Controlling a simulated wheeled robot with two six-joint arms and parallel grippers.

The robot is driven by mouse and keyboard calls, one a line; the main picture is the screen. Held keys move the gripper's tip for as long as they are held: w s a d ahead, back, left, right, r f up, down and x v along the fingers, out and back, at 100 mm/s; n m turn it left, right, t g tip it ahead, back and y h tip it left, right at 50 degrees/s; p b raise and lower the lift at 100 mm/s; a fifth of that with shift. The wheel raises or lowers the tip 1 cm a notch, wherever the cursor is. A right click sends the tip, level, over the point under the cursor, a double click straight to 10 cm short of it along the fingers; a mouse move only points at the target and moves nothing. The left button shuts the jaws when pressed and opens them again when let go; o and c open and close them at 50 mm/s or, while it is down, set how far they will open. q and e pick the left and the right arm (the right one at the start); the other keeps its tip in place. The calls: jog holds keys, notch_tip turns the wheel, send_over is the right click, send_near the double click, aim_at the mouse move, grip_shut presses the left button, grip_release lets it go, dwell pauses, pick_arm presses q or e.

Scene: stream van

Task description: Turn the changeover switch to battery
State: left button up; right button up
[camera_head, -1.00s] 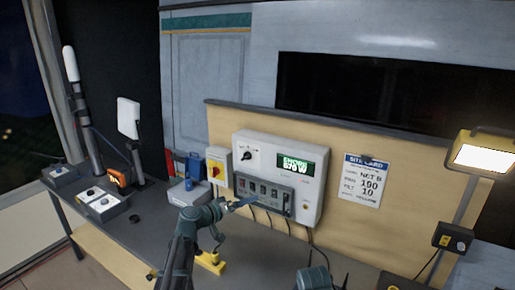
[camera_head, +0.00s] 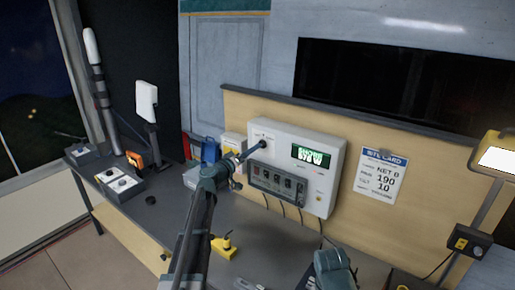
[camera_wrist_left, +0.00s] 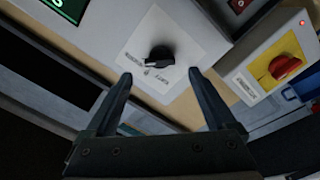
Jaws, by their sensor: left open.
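The changeover switch is a black rotary knob (camera_wrist_left: 160,57) on a white label plate, at the upper left of the grey-white power panel (camera_head: 327,185). In the left wrist view its pale pointer mark faces lower left; the label text is unreadable. My left gripper (camera_wrist_left: 160,76) is open and empty, its fingertips short of the knob and to either side of it. In the head view my left gripper (camera_head: 260,145) largely hides the knob. The panel's green display (camera_head: 311,157) seems to read SHORE. Part of my right arm shows at the bottom; its jaws are unclear.
A row of breakers (camera_head: 277,183) is below the knob, with cables hanging. A yellow tool (camera_head: 223,246) lies on the bench. A site card (camera_head: 380,177) hangs at right.

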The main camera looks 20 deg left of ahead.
pick_arm(q)
jog(key=shift+x, duration=2.6)
jog(key=c, duration=1.4)
jog(key=shift+s+f+n, duration=0.1)
jog(key=shift+f+n, duration=0.05)
jog(key=shift+n, duration=8.75)
